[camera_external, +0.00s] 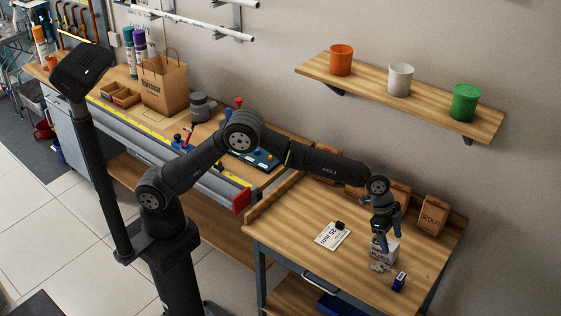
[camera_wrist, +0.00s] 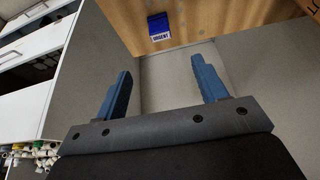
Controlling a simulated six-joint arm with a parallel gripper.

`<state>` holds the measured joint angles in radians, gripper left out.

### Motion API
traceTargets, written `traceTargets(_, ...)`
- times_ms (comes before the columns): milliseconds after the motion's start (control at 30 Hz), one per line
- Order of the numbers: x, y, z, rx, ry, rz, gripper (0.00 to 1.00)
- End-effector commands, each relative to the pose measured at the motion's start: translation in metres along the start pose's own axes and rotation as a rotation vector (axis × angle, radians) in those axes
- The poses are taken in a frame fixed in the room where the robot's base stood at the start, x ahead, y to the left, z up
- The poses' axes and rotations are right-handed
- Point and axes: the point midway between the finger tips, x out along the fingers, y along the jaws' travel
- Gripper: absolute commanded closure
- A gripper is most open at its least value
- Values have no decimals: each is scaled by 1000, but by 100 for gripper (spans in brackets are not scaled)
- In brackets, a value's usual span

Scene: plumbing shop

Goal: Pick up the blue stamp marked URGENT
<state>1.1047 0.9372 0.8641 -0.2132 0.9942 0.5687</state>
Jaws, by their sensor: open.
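The blue stamp (camera_external: 399,281) stands near the front edge of the right-hand wooden table. In the wrist view the stamp (camera_wrist: 159,27) shows at the top centre, with a white label reading URGENT. Grey surfaces fill the space between and beside the fingers.
A white card (camera_external: 331,236) with a small black object (camera_external: 340,225) lies to the left. A brown box (camera_external: 432,215) stands at the back right. A shelf (camera_external: 420,103) with three cups hangs above.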

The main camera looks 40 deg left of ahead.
Motion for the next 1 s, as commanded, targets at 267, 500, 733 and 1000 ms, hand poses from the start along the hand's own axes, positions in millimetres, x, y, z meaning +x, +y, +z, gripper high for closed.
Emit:
traceTargets(267, 44, 0, 1, 2, -8, 6, 35)
traceTargets(500, 92, 1, 1, 2, -7, 5, 35)
traceTargets(733, 118, 1, 0, 2, -5, 4, 35)
traceTargets(1000, 140, 1, 0, 2, -6, 4, 35)
